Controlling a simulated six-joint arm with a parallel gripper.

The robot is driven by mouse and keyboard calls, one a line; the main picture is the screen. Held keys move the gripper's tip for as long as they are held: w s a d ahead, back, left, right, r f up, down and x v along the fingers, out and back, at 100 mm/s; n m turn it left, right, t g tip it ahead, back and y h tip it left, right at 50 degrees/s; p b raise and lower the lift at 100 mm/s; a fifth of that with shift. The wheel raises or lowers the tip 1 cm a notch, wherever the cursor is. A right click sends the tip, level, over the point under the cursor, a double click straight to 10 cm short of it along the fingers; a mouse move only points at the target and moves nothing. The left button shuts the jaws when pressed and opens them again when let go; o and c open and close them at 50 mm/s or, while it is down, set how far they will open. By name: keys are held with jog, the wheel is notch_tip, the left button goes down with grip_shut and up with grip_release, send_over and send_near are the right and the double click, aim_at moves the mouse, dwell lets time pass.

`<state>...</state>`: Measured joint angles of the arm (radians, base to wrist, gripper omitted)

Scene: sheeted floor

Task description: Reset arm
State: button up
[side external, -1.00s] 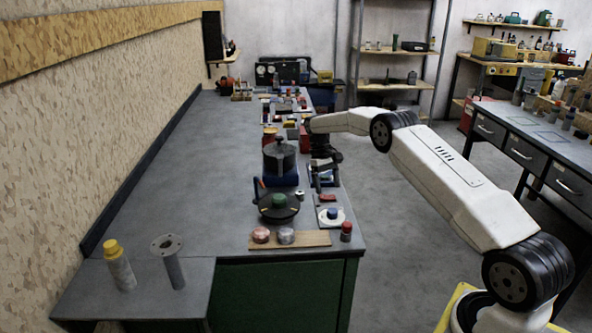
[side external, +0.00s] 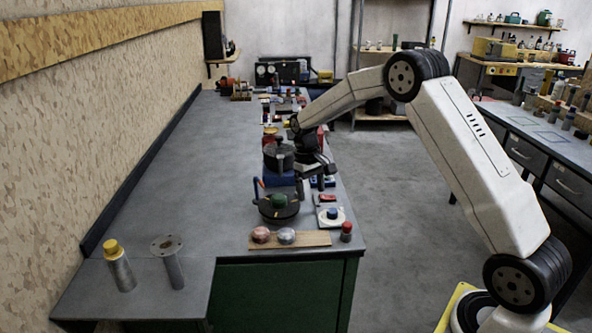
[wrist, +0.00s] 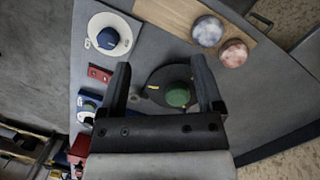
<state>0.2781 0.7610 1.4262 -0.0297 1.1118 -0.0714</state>
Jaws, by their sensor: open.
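My gripper (wrist: 160,80) is open, with its two dark fingers spread apart in the wrist view. Between and beyond the fingers is a black round base with a green knob (wrist: 178,95). In the side view my gripper (side external: 312,180) hangs over the workbench (side external: 180,190), near a dark cylinder on a blue block (side external: 280,178). The same green-knobbed piece (side external: 279,201) stands nearer the camera. I see nothing held between the fingers.
A white disc with a blue knob (side external: 332,213) and a wooden board (side external: 310,239) with two round pieces lie near the bench's front. A red-topped cylinder (side external: 346,231) stands beside the board. Open floor (side external: 390,190) lies right of the bench.

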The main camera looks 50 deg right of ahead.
jog(key=s+a+n+t, duration=0.1)
jog(key=s+a+t, duration=0.1)
jog(key=s+a, duration=0.5)
jog(key=s+a+r+n+t, duration=0.1)
jog(key=s+a+t, duration=0.1)
jog(key=s+a, duration=0.5)
jog(key=s, duration=0.6)
jog(key=shift+s+a+r, duration=0.15)
jog(key=shift+s+a, duration=0.05)
jog(key=shift+s, duration=0.1)
